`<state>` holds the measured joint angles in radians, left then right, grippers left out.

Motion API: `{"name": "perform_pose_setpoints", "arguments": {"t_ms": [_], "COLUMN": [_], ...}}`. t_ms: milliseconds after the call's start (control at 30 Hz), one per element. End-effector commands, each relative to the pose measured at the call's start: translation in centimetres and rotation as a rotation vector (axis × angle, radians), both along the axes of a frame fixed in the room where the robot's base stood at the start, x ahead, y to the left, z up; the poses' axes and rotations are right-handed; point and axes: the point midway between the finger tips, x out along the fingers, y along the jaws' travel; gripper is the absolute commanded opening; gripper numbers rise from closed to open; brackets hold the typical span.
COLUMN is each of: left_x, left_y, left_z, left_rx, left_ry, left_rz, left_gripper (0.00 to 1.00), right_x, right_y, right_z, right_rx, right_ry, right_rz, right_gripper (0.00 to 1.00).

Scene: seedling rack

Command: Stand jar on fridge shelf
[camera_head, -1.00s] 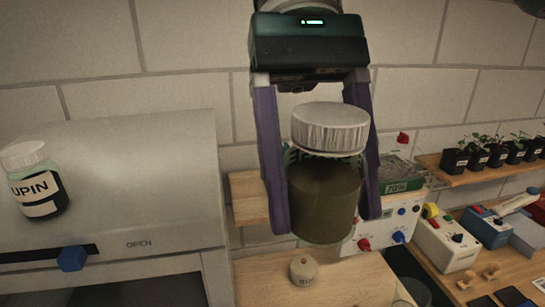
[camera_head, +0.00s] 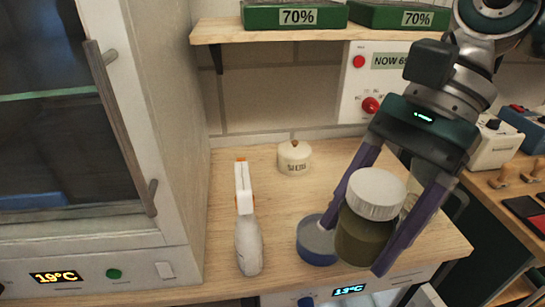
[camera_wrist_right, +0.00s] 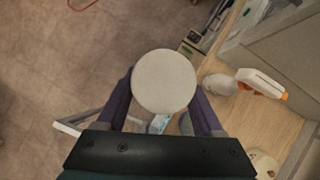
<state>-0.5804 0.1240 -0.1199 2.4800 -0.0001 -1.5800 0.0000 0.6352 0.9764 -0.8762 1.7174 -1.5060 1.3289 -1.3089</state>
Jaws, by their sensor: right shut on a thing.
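The jar (camera_head: 365,232) has a white ribbed lid and dark olive contents. My right gripper (camera_head: 352,246) is shut on it, with one purple finger on each side. It is held nearly upright in front of the worktop's front edge at the right. In the right wrist view the round lid (camera_wrist_right: 164,81) hides the jar body, with floor around it. Below the worktop is a white unit front with a lit blue temperature display (camera_head: 349,290), perhaps the fridge; its shelf does not show clearly. My left gripper is out of view.
A glass-door cabinet (camera_head: 120,120) with an orange 19°C display stands at left. A shelf (camera_head: 290,32) holds green 70% boxes.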

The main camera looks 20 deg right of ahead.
Motion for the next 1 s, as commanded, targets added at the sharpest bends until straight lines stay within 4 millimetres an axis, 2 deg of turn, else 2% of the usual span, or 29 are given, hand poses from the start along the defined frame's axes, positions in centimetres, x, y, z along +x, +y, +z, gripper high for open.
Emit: {"name": "perform_pose_setpoints", "arguments": {"t_ms": [33,200,600,1000], "left_x": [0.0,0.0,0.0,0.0], "left_y": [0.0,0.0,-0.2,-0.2], "left_z": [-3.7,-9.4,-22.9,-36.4], "left_rx": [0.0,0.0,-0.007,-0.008], "left_ry": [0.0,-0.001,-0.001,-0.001], "left_rz": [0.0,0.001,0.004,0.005], "left_gripper": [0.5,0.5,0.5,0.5], "right_x": [-0.1,0.2,0.7,1.0], "right_y": [-0.4,-1.7,-4.9,-7.5], "right_z": [-4.2,-11.3,-26.9,-41.0], "right_rx": [-0.001,-0.002,-0.001,0.0], "right_ry": [0.004,0.005,0.001,-0.003], "right_rz": [-0.059,-0.262,-0.699,-1.071], "right_gripper": [0.04,0.04,0.04,0.04]}}
